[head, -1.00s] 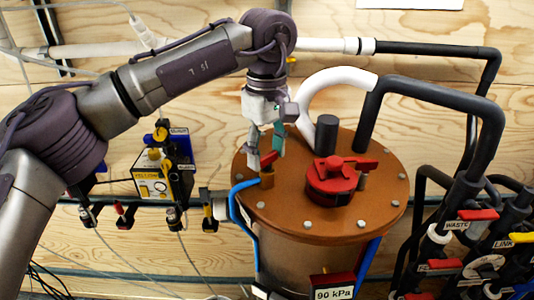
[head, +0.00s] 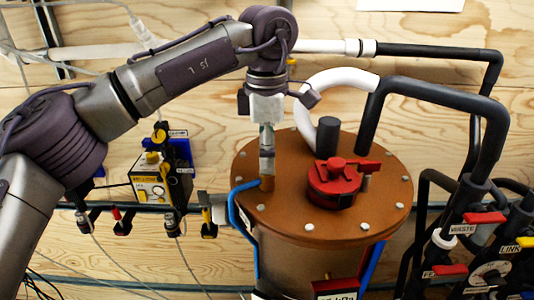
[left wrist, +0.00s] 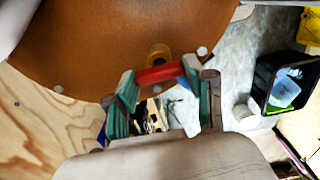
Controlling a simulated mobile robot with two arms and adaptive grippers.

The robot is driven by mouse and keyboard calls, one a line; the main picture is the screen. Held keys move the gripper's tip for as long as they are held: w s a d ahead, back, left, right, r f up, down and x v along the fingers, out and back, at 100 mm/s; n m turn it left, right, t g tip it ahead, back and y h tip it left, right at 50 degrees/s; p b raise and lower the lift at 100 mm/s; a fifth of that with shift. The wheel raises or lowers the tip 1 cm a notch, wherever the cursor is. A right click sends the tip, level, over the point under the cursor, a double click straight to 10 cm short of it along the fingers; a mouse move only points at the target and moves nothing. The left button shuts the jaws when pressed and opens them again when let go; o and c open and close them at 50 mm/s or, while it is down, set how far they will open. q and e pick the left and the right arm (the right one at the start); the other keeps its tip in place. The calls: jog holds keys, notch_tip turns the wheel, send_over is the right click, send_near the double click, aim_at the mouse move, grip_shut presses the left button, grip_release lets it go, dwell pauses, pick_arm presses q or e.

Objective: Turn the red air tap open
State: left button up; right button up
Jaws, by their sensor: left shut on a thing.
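The red air tap shows in the left wrist view (left wrist: 160,74) as a red handle beside a brass fitting at the edge of the brown tank lid (left wrist: 100,45). My left gripper (left wrist: 163,82) is shut on that red handle, with a green-padded finger at each end of it. In the head view my left gripper (head: 267,165) points down at the left part of the lid (head: 300,215), seen edge-on. My right gripper is not in view.
A red clamp cap (head: 335,183) and a black stub (head: 327,133) stand on the lid to the right. A blue hose (head: 235,205) runs down beside the tap. Dark pipes (head: 440,95) and red-handled valves (head: 483,218) crowd the right. A yellow box (head: 150,185) is at left.

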pick_arm(q)
jog(key=shift+r+n, duration=0.1)
jog(key=shift+n, duration=0.4)
jog(key=o, duration=1.2)
jog(key=shift+c, duration=0.2)
notch_tip(320, 180, up, 12)
